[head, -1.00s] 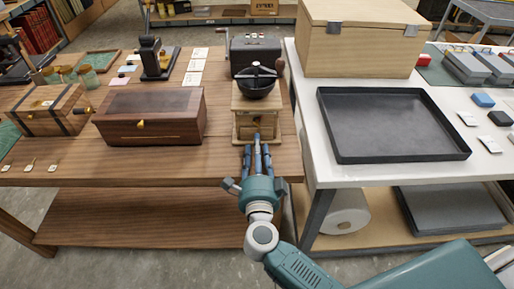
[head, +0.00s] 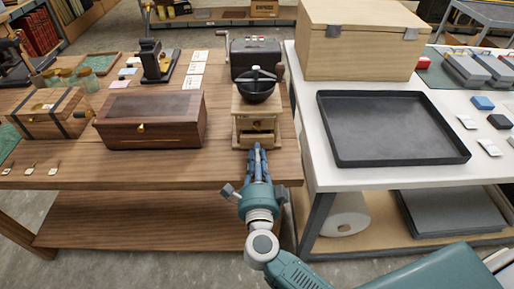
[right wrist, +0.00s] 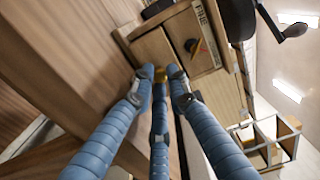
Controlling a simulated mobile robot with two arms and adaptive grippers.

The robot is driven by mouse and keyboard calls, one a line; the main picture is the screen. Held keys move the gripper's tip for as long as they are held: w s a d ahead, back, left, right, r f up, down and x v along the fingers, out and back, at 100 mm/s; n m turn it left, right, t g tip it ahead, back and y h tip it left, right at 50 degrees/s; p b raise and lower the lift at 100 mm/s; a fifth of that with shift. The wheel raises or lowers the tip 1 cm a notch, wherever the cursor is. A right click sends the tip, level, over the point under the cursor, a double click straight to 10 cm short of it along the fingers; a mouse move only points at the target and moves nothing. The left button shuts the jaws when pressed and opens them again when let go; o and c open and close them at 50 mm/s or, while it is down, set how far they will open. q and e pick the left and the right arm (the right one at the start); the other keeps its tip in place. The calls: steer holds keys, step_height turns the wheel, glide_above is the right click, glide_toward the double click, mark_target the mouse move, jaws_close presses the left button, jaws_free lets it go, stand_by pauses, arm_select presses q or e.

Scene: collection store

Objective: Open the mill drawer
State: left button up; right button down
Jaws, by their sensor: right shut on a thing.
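The wooden coffee mill (head: 241,112) with its black bowl (head: 257,90) and crank stands upright at the right end of the brown table. Its small drawer (head: 257,139) is pulled part way out, with a gap showing over its front. My right gripper (head: 257,150) is in front of the mill, shut on the drawer's brass knob. In the right wrist view the fingers (right wrist: 160,82) close around the knob (right wrist: 160,74), and the mill (right wrist: 205,50) shows its printed front and pointer. The drawer's inside is mostly hidden. My left gripper is not in view.
A dark wooden box (head: 150,120) with a brass catch stands left of the mill. A black machine (head: 255,58) is behind it. A white table with a black tray (head: 390,128) is to the right.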

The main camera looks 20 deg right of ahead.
steer(key=v, duration=0.5)
steer(key=shift+s+p, duration=0.2)
steer(key=shift+p, duration=0.15)
steer(key=shift+w+f, duration=0.1)
steer(key=shift+w, duration=0.1)
steer(key=c, duration=1.7)
jaws_free()
steer(key=v, duration=1.2)
steer(key=shift+s, duration=0.1)
